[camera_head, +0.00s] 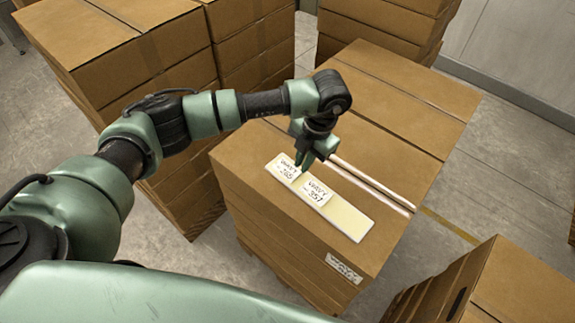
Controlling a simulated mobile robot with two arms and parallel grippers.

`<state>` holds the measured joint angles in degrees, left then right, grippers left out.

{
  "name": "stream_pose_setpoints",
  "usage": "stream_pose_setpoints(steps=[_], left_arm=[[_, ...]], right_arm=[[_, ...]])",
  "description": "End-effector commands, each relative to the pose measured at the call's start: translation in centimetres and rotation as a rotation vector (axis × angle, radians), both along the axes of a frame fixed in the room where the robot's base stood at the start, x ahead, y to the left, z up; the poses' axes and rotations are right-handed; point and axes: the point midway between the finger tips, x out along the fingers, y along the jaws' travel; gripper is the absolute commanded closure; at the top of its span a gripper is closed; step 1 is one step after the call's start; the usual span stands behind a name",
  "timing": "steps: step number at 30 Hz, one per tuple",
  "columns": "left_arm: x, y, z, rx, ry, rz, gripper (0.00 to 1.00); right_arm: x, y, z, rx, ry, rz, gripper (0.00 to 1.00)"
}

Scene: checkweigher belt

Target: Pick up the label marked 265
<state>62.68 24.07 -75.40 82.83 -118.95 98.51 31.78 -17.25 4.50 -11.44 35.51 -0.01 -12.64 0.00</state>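The label marked 265 (281,168) is a small white card with black print. It lies at the far left end of a pale cream strip (348,219) on top of a cardboard box stack. A second label, marked 357 (315,190), lies beside it on the same strip. My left gripper (303,167) points down right at the 265 label's right edge, close above or touching it. I cannot tell whether its fingers are apart or hold the label's edge. My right gripper is not in view.
The labels' box stack (290,242) has two thin pale rods or strips (372,183) along its top, right of the gripper. Taller box stacks (110,50) stand behind at left, and another (390,22) at back. A box (520,285) is at front right. Concrete floor lies between.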

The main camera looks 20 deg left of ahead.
Motion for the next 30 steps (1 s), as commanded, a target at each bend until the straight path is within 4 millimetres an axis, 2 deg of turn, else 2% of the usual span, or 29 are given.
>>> stream_pose_setpoints(steps=[6, 12, 19, 20, 21, 30], left_arm=[[-0.1, 0.6, -2.7, 0.001, 0.006, 0.001, 0.9], [0.0, 0.9, -4.9, -0.001, 0.002, -0.001, 0.9], [0.0, 0.9, -5.1, -0.002, 0.001, -0.001, 0.9], [0.0, 0.9, -5.1, -0.002, 0.001, -0.001, 0.98], [0.0, 0.9, -5.1, -0.002, 0.001, -0.001, 1.0], [0.0, 0.9, -5.1, -0.003, 0.001, 0.0, 1.0]], right_arm=[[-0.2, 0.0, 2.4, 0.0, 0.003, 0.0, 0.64], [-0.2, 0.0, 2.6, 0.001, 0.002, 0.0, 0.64], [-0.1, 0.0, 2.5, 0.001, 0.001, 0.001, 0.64], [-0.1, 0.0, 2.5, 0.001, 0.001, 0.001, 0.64], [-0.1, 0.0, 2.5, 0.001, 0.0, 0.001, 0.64], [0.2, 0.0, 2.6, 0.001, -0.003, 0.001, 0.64]])
